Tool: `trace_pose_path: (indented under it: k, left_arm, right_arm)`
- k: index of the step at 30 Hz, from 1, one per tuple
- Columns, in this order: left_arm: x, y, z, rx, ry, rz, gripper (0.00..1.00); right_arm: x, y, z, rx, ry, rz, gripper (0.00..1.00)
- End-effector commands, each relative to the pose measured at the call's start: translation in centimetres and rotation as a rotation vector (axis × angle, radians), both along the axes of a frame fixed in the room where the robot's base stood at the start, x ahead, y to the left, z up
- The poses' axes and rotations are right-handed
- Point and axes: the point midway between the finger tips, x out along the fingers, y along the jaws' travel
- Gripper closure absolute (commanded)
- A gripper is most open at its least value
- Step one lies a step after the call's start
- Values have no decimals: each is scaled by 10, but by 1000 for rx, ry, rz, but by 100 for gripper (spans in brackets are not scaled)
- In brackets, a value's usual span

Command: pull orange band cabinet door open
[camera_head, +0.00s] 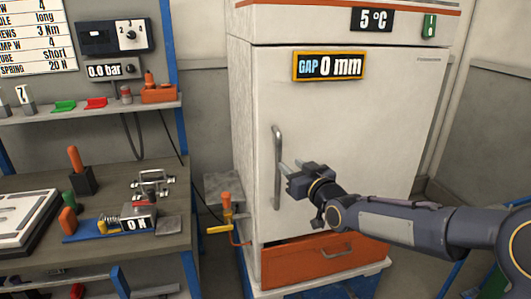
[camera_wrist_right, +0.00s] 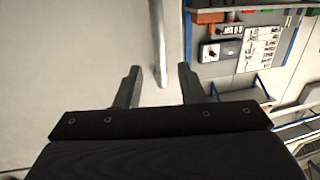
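The white cabinet (camera_head: 230,60) stands at the centre right, with an orange band along its top edge. Its door (camera_head: 385,120) is shut, and a sign on it reads "GAP 0 mm". A vertical grey bar handle (camera_head: 277,165) sits at the door's left side. My right gripper (camera_head: 284,166) is at the handle's mid-height, in front of or beside it. In the right wrist view the open fingers (camera_wrist_right: 156,86) are apart, with the handle (camera_wrist_right: 159,45) showing between and beyond them. I cannot tell whether they touch it. My left gripper is not in view.
A yellow-handled valve (camera_head: 222,228) is near the cabinet's lower left. A wall shelf (camera_head: 90,112) holds small parts.

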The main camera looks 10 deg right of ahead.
Motion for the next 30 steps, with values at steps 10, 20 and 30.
trace_pose_path:
  k: [10,20,30]
  left_arm:
    - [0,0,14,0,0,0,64]
    - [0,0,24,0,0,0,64]
    - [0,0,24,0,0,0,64]
  right_arm:
    - [43,9,5,13,-34,4,65]
    - [80,18,3,10,-31,2,65]
    - [82,18,2,9,-32,2,70]
